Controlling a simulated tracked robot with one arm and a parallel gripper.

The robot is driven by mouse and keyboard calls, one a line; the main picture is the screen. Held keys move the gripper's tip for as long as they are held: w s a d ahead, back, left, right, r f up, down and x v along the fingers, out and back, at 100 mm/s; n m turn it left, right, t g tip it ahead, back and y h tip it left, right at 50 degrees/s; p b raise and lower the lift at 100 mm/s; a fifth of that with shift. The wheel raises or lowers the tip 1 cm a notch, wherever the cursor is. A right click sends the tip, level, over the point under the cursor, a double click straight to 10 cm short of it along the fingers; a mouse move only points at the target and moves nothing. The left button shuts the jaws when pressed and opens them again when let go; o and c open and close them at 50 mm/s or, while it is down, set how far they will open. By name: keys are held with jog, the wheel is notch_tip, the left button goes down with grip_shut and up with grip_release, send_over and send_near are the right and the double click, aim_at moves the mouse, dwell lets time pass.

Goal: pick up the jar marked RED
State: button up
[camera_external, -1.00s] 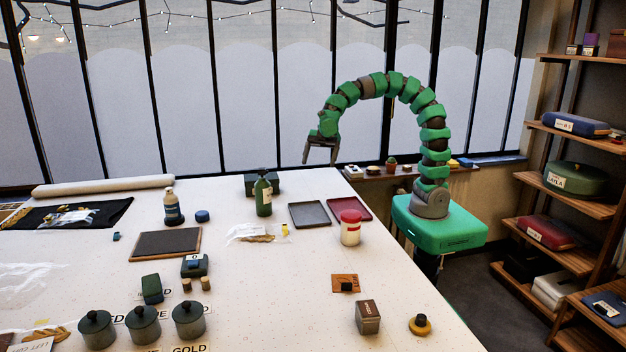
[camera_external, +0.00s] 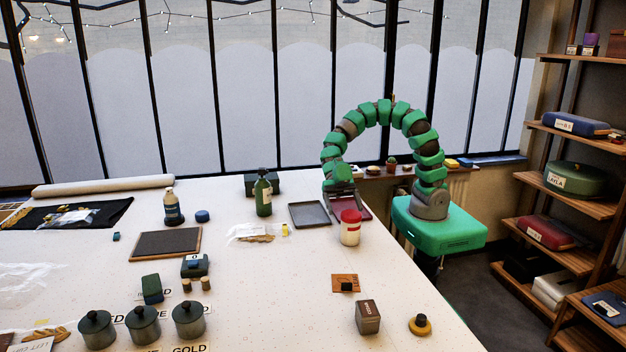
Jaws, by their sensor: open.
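A white jar with a red lid (camera_external: 350,229) stands upright near the table's right edge. It has a reddish band, but no word on it is readable. My gripper (camera_external: 346,206) is open and low, just behind this jar. Its fingertips are partly hidden by the lid, and I cannot tell whether they touch it. Three grey-green lidded jars stand at the front left: a left one (camera_external: 96,329), a middle one (camera_external: 143,323) and a right one (camera_external: 189,320). Cards beside them are partly covered; one ends in "ED", another reads "GOLD".
A green bottle (camera_external: 263,195) stands farther left. The table's middle is mostly clear.

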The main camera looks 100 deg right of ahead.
aim_at(351, 220)
jog(key=shift+x, duration=1)
jog(key=x, duration=0.4)
jog(key=shift+s+a+r+p, duration=0.15)
jog(key=shift+a+r+p, duration=0.05)
jog(key=shift+r+p, duration=0.1)
jog(key=shift+a+f, duration=0.25)
jog(key=shift+a, duration=0.3)
jog(key=shift+c, duration=0.2)
jog(key=c, duration=1.1)
jog(key=shift+r, duration=0.15)
